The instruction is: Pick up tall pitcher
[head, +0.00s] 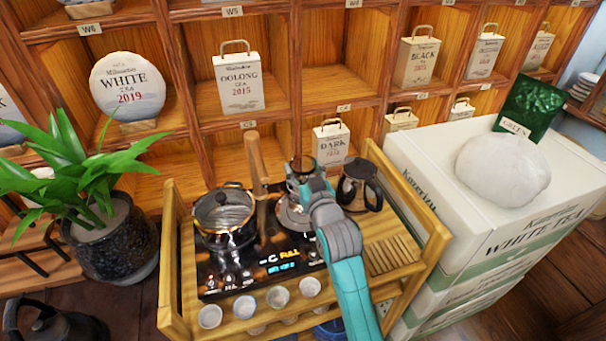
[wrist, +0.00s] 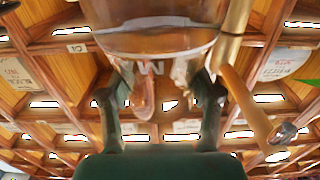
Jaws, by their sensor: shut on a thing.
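My gripper (head: 303,172) is over the middle of the wooden cart, at the near side of a glass vessel that I take for the tall pitcher (head: 301,161). My arm and gripper hide much of it. I cannot tell whether the two touch.
A wooden handle (head: 257,160) stands close to the left of my gripper. Several cups (head: 278,297) line the cart's front. Shelves (head: 284,135) stand behind, stacked boxes (head: 430,165) at right.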

